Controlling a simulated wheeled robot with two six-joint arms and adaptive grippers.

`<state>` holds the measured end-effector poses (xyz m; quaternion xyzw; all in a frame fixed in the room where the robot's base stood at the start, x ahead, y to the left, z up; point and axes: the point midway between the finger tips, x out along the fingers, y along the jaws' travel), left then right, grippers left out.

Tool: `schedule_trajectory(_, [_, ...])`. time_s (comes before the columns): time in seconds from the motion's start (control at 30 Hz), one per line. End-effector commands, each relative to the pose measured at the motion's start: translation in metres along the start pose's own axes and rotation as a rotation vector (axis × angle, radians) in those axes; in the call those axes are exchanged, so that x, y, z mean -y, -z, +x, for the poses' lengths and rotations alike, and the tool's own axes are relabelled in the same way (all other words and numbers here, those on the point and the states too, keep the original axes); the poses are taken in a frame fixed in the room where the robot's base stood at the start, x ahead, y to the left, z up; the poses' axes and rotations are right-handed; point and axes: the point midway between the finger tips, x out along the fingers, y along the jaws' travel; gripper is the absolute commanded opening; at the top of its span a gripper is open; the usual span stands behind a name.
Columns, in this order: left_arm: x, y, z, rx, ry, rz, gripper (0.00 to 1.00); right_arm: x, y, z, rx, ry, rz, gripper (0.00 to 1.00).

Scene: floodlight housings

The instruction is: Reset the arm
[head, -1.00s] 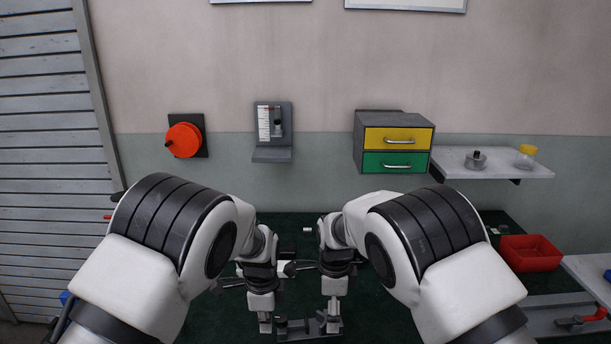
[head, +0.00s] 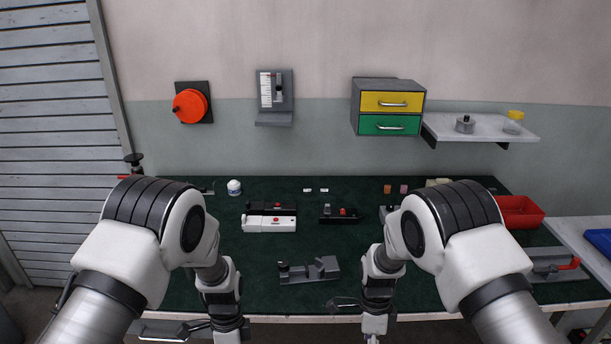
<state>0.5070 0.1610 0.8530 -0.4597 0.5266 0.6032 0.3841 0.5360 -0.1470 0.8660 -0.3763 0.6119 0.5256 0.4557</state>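My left arm comes in from the left and bends down at the elbow. Its gripper (head: 226,332) hangs over the front edge of the bench, and its fingertips are cut off by the bottom of the head view. My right arm mirrors it. Its gripper (head: 374,326) points down near the front edge, with the tips also at the frame's lower border. I cannot see whether either is open or shut, and nothing shows in them. The two grippers are well apart, and both are clear of the grey fixture (head: 308,272) on the bench between them.
The dark green bench top (head: 240,275) bears a white device (head: 268,224), a black device (head: 337,215) and a white jar (head: 234,187). A red bin (head: 519,211) stands at the right. A yellow-and-green drawer unit (head: 388,108) and a shelf (head: 480,127) are on the wall.

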Motion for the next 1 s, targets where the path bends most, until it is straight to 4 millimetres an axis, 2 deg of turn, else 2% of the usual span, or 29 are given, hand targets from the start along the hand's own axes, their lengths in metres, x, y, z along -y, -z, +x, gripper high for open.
schedule_trajectory(0.03, [-0.014, -0.014, 0.023, 0.006, -0.032, -0.038, 0.00, -0.013, 0.015, 0.025, -0.005, -0.035, -0.006, 0.99])
schedule_trajectory(0.17, [-0.066, -0.057, 0.086, 0.033, -0.094, -0.210, 0.00, -0.063, 0.065, 0.098, -0.015, -0.101, -0.114, 0.99])
schedule_trajectory(0.2, [-0.087, -0.072, 0.107, 0.044, -0.104, -0.289, 0.00, -0.085, 0.082, 0.121, -0.015, -0.116, -0.183, 0.99])
schedule_trajectory(0.27, [-0.124, -0.093, 0.134, 0.060, -0.109, -0.425, 0.00, -0.124, 0.106, 0.153, -0.011, -0.127, -0.319, 0.99])
schedule_trajectory(0.3, [-0.150, -0.106, 0.148, 0.067, -0.103, -0.530, 0.00, -0.153, 0.121, 0.170, -0.005, -0.125, -0.438, 0.99])
schedule_trajectory(0.4, [-0.208, -0.128, 0.164, 0.048, -0.039, -0.837, 0.00, -0.219, 0.147, 0.190, 0.003, -0.062, -0.827, 0.99])
schedule_trajectory(0.43, [-0.217, -0.131, 0.162, 0.028, -0.008, -0.927, 0.00, -0.231, 0.151, 0.189, -0.004, -0.026, -0.950, 0.99])
schedule_trajectory(0.5, [-0.223, -0.131, 0.154, -0.042, 0.073, -1.106, 0.00, -0.241, 0.152, 0.181, -0.047, 0.073, -1.221, 0.99])
schedule_trajectory(0.53, [-0.221, -0.130, 0.151, -0.076, 0.105, -1.173, 0.00, -0.240, 0.151, 0.178, -0.074, 0.113, -1.322, 0.99])
schedule_trajectory(0.6, [-0.208, -0.127, 0.146, -0.160, 0.169, -1.300, 0.00, -0.226, 0.148, 0.172, -0.148, 0.204, -1.506, 0.99])
schedule_trajectory(0.67, [-0.195, -0.125, 0.143, -0.215, 0.206, -1.378, 0.00, -0.212, 0.146, 0.169, -0.204, 0.256, -1.606, 0.99])
schedule_trajectory(0.77, [-0.192, -0.125, 0.142, -0.237, 0.213, -1.441, 0.00, -0.208, 0.146, 0.168, -0.231, 0.266, -1.682, 0.99])
schedule_trajectory(1.0, [-0.192, -0.125, 0.143, -0.235, 0.212, -1.446, 0.00, -0.208, 0.146, 0.168, -0.231, 0.264, -1.688, 0.99])
